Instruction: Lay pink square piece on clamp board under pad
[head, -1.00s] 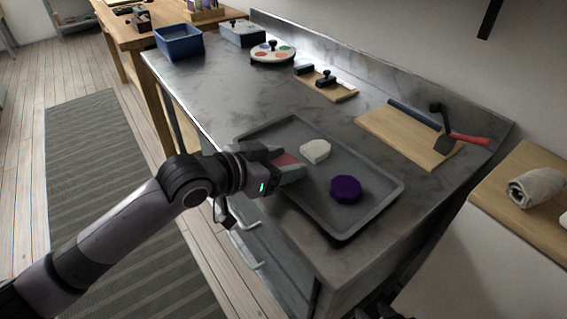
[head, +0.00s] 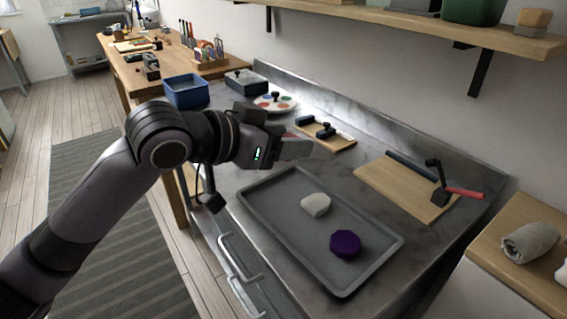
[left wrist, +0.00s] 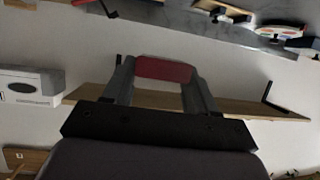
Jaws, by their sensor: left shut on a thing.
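My left gripper (head: 300,148) is raised above the metal counter, beyond the grey tray. It is shut on the pink square piece, of which only a sliver shows in the head view (head: 289,135). In the left wrist view the piece (left wrist: 163,69) looks red-pink and sits between the two fingertips. The clamp board (head: 405,187) is a wooden board at the right of the counter. It has a dark bar along its back edge and a black clamp (head: 437,182) with a red handle (head: 465,192) at its right end. The gripper is left of this board and apart from it.
The grey tray (head: 262,227) holds a white piece (head: 315,204) and a purple octagonal piece (head: 345,244). A smaller board (head: 341,144) with black blocks lies behind the gripper. A round palette (head: 274,102) and a blue bin (head: 186,91) stand farther back. A shelf hangs above.

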